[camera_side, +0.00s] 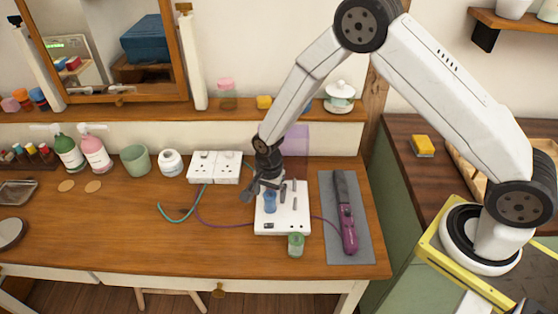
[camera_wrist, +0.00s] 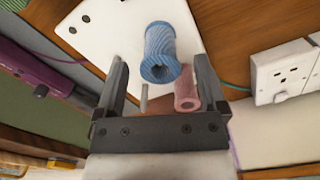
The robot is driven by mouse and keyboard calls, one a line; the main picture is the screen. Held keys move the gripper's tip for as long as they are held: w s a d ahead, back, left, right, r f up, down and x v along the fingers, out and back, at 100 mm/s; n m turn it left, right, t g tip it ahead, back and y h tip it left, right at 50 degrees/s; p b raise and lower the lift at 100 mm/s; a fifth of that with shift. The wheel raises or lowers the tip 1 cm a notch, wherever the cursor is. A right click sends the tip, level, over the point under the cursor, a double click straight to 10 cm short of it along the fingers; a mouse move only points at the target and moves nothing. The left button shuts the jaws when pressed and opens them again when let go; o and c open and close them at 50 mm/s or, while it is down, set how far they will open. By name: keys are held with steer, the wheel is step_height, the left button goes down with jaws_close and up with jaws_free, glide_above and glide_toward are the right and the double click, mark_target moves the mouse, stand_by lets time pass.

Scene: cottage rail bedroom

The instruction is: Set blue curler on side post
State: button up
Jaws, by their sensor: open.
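The blue curler (camera_side: 270,203) stands on the white base (camera_side: 268,227) at its left part. In the wrist view the ribbed blue curler (camera_wrist: 170,42) shows its hollow end toward the camera; whether a post is inside it I cannot tell. Bare metal posts (camera_side: 294,203) rise from the base to its right. My gripper (camera_side: 264,190) is open just above the blue curler. In the wrist view my gripper (camera_wrist: 161,66) has its fingers on either side of the curler, with gaps showing. A pink curler (camera_wrist: 187,92) is near the right finger.
A green curler (camera_side: 296,244) stands at the base's front edge. A purple hair iron (camera_side: 346,222) lies on a grey mat (camera_side: 365,245) to the right. Sockets (camera_side: 214,167) and cables are behind left. The desk (camera_side: 130,230) is clear at left front.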

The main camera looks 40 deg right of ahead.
steer(key=shift+r, duration=2.2)
steer(key=shift+r, duration=0.1)
steer(key=shift+s+d+r, duration=0.1)
steer(key=shift+d+r, duration=0.05)
steer(key=shift+r, duration=0.1)
steer(key=s+d+r+n+t, duration=0.1)
steer(key=s+d+r+n, duration=0.3)
steer(key=s+r+n, duration=0.2)
steer(key=s+d+r+n+t, duration=0.1)
steer(key=s+d+r+n, duration=0.3)
steer(key=s, duration=0.5)
step_height(320, 180, up, 3)
steer(key=n, duration=0.3)
steer(key=shift+s+f+n+t, duration=0.15)
steer(key=shift+s+n+t, duration=0.15)
